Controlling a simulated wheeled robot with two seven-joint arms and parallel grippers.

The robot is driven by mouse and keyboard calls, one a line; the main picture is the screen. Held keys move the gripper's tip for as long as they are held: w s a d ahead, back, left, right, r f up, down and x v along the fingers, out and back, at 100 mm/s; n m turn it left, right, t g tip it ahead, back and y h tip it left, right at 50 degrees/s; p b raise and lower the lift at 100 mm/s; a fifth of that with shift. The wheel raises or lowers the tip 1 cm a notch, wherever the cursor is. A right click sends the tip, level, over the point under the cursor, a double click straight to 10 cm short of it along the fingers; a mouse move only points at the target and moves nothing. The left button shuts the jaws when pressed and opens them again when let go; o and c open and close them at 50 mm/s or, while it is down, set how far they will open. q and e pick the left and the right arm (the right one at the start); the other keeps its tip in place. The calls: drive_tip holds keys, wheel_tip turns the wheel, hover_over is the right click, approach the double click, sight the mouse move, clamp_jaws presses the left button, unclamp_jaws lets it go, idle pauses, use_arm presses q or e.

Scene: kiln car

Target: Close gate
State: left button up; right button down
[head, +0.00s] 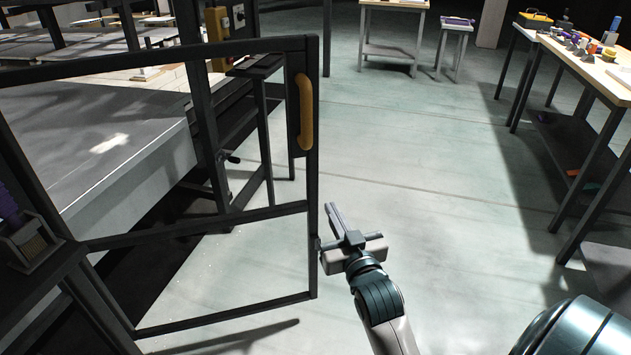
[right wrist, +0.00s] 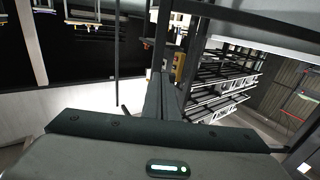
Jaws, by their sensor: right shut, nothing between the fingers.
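The gate (head: 312,185) is a dark metal frame with two open panels, on the left of the head view. It carries a yellow upright handle (head: 305,112) near the top of its free edge. It stands swung out, its free edge apart from the dark post (head: 197,85) behind it. My right gripper (head: 333,216) is shut and empty, just right of the gate's free edge and below the handle. I cannot tell whether it touches the gate. Its fingers also show in the right wrist view (right wrist: 161,98). My left gripper is not in view.
A grey platform (head: 110,150) lies behind the gate. A workbench (head: 590,68) with tools stands at the right, and small tables (head: 395,4) stand at the back. The pale floor (head: 430,150) between them is clear. A brush in a holder (head: 28,240) is at the left edge.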

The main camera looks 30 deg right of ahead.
sight(312, 171)
drive_tip(key=shift+w, duration=0.1)
